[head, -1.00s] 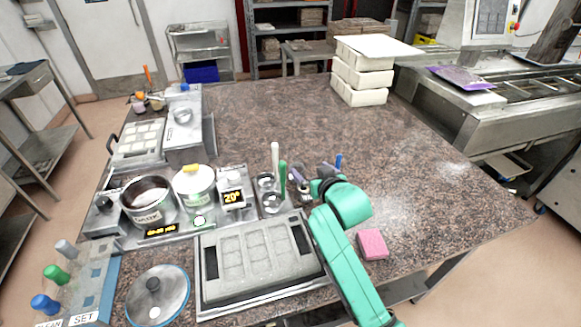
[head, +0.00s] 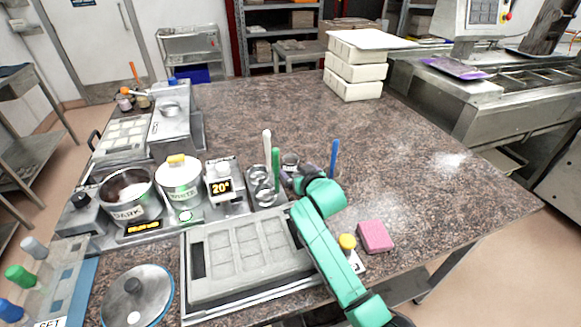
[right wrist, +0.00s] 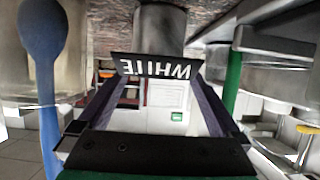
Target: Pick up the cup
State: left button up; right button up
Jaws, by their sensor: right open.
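A small grey metal cup (head: 290,159) stands on the table at the tip of my right arm in the head view, partly hidden by the gripper. In the right wrist view, which is upside down, a grey cylinder (right wrist: 160,28) that looks like this cup is ahead, with a dark label reading WHITE between the fingertips. My right gripper (head: 286,176) is open. In the right wrist view its fingers (right wrist: 155,80) are spread on both sides of the label. I cannot tell whether they touch the cup. My left gripper is not in view.
A green upright handle (head: 276,170) stands left of the gripper and a blue spoon (head: 334,158) right of it. A mould tray (head: 245,262), a yellow-topped item (head: 347,242) and a pink block (head: 375,237) are nearer.

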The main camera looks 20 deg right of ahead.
jog(key=x, duration=0.5)
jog(key=shift+w, duration=0.15)
grip_shut()
notch_tip(320, 180, up, 20)
jog(key=b, duration=0.2)
notch_tip(320, 180, up, 5)
jog(key=p, duration=0.5)
send_over(293, 166)
jog(key=w, duration=0.1)
